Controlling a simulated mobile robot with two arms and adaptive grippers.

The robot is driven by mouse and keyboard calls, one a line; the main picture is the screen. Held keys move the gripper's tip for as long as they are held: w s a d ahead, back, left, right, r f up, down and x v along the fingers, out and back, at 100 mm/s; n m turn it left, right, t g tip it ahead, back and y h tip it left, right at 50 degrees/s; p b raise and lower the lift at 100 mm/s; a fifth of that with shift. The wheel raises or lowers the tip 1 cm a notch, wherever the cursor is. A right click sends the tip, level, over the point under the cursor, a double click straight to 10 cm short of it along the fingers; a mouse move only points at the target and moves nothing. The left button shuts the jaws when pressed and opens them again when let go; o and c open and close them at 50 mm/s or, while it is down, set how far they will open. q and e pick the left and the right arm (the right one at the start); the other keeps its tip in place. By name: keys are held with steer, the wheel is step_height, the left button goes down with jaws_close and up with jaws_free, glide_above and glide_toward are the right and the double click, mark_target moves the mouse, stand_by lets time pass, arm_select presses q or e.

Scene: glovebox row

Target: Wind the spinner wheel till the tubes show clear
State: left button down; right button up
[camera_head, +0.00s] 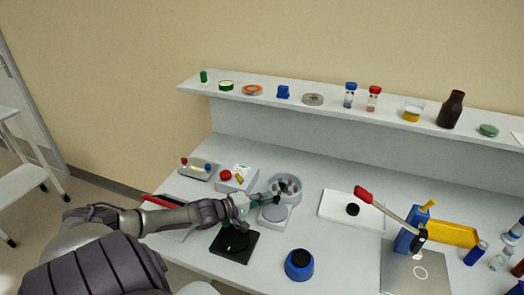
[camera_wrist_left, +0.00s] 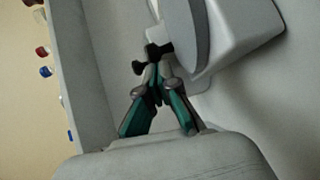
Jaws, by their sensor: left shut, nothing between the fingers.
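The spinner (camera_head: 286,182) stands on the bench in the head view, a grey round bowl with several tubes in its ring. A flat grey disc (camera_head: 273,213) is at its front; the wrist view shows a grey disc (camera_wrist_left: 192,38) beside a white body (camera_wrist_left: 240,35). My left gripper (camera_head: 258,199) is at the left side of the spinner. In the wrist view the left gripper (camera_wrist_left: 156,72) is shut with nothing held, its tips close to small dark parts (camera_wrist_left: 139,67) by the disc. I cannot tell whether they touch. Whether the tubes' contents are clear is too small to tell.
A white box with a red knob (camera_head: 226,175) stands left of the spinner, a black plate (camera_head: 233,243) in front. A blue round pot (camera_head: 299,265), a white board (camera_head: 350,211) and a red-handled lever device (camera_head: 408,238) lie to the right. A shelf (camera_head: 330,107) runs behind.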

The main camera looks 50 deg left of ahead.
mark_target(266, 205)
arm_select(q)
step_height(266, 205, up, 10)
stand_by(0.9)
steer(key=shift+f, duration=0.1)
